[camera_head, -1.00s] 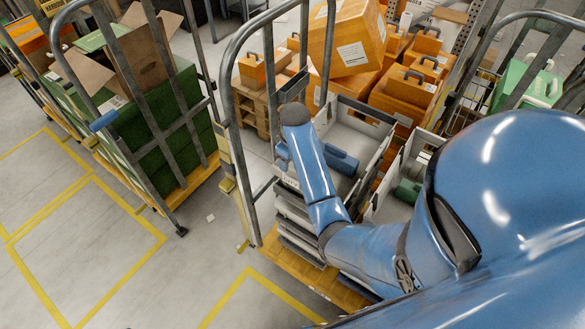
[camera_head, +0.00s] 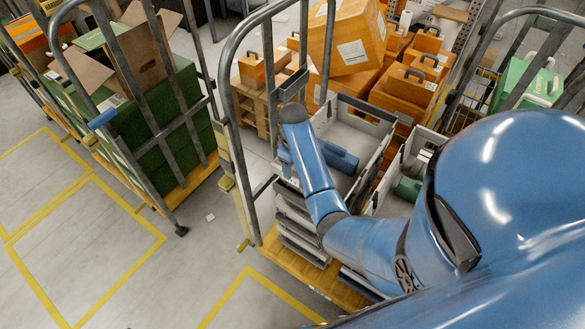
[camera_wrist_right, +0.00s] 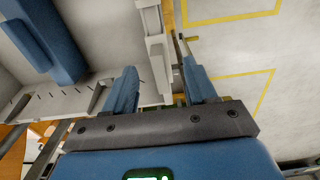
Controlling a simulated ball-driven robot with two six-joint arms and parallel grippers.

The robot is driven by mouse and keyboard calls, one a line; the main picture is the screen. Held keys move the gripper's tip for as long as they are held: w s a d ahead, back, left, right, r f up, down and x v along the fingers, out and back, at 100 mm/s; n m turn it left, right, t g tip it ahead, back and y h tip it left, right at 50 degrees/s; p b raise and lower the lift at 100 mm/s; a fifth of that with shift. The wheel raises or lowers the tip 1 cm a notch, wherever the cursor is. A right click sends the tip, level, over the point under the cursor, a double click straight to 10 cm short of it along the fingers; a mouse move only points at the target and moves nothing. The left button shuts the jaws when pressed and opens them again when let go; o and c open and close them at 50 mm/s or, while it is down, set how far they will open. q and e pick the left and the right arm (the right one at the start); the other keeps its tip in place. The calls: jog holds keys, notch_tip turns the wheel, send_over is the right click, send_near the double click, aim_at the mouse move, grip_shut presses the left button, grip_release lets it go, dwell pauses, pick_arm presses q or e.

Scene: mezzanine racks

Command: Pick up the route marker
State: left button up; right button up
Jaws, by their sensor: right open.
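I cannot clearly make out a route marker. My right gripper (camera_head: 284,157) is at the left wall of the open grey tote (camera_head: 378,128), partly hidden by my arm. In the right wrist view the gripper (camera_wrist_right: 160,64) is open. Its two blue fingers stand apart on either side of the tote's wall, where a pale upright piece (camera_wrist_right: 152,22) shows; I cannot tell whether this is the marker. No contact is clear. A blue case lies in the tote, seen in the head view (camera_head: 340,158) and in the wrist view (camera_wrist_right: 45,35). My left gripper is not in view.
Metal cage bars (camera_head: 232,120) stand close to the left of my right arm. A second tote with a green item (camera_head: 408,189) is to the right. Orange cases (camera_head: 402,88) are piled behind. A cart with green crates (camera_head: 165,120) stands left; yellow-lined floor is clear.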

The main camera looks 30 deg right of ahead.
aim_at(294, 180)
jog(key=shift+w+f+p, duration=0.1)
jog(key=shift+f+p, duration=0.55)
jog(key=shift+f, duration=1.6)
jog(key=c, duration=1)
jog(key=shift+c, duration=0.2)
jog(key=shift+r, duration=0.15)
